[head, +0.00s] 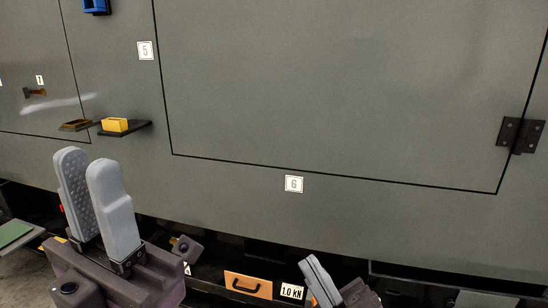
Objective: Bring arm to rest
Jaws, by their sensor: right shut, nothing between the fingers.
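My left gripper (90,165) is at the lower left of the head view, fingers pointing up, in front of the grey enclosure wall (230,210). Its two grey fingers stand apart with nothing seen between them. My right gripper (312,262) is low in the view, right of centre, below the panel marked 6. Its fingers are together and hold nothing. Most of both arms is out of view.
A small black shelf (140,127) with a yellow block (115,125) juts from the wall above my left gripper. A blue part (96,5) is at the top left. A hinge (520,134) is at right. An orange drawer front (248,285) sits below.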

